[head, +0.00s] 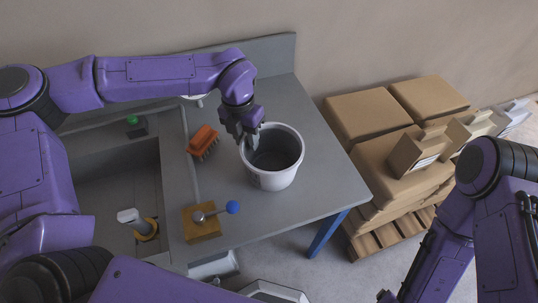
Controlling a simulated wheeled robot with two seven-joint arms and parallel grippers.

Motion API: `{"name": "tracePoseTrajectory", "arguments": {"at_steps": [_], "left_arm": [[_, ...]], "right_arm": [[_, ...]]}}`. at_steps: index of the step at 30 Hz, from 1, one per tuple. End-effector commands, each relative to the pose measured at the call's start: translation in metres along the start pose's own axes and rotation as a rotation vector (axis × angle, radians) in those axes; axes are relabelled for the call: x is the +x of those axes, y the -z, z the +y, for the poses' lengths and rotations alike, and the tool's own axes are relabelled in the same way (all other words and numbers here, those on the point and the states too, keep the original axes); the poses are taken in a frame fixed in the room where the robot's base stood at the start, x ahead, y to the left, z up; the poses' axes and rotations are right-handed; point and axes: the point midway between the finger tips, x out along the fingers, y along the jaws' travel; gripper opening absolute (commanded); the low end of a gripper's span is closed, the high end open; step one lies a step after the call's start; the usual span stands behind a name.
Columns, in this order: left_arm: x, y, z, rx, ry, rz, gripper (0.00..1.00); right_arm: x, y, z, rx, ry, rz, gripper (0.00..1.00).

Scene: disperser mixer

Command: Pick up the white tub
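The white tub (275,180) stands upright and open on the grey table, near its right side. Its inside looks grey and empty. My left gripper (245,140) points down at the tub's left rim, with its fingers at the rim, one seeming to be inside the tub and one outside. The view is too small to tell whether the fingers are closed on the rim. My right arm comes in at the lower right, and its gripper is out of the picture.
A sink (115,185) is at left. Cardboard boxes (370,115) are stacked on a pallet at right.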

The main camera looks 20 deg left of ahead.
Motion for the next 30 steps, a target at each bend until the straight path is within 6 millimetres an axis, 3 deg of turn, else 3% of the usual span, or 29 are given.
{"name": "tracePoseTrajectory", "arguments": {"at_steps": [6, 13, 14, 16, 17, 30], "left_arm": [[0.033, 0.001, -0.004, 0.000, 0.000, 0.003, 0.33], [0.037, 0.000, -0.004, 0.001, -0.001, 0.000, 0.33], [0.037, 0.000, -0.004, 0.001, -0.001, 0.000, 0.26], [0.037, 0.000, -0.004, 0.001, -0.001, 0.000, 0.03], [0.037, 0.000, -0.004, 0.001, -0.001, 0.000, 0.00], [0.030, 0.000, -0.004, 0.000, -0.001, -0.001, 0.00]], "right_arm": [[-0.008, 0.004, 0.001, 0.000, 0.000, 0.001, 0.78], [-0.008, 0.003, 0.001, 0.000, 0.000, 0.000, 0.78], [-0.007, 0.003, 0.001, 0.000, 0.000, 0.000, 0.78], [-0.007, 0.003, 0.001, 0.000, 0.000, 0.000, 0.78], [-0.007, 0.003, 0.001, 0.000, 0.000, 0.000, 0.78], [-0.007, 0.003, 0.001, 0.000, 0.000, 0.001, 0.78]]}}
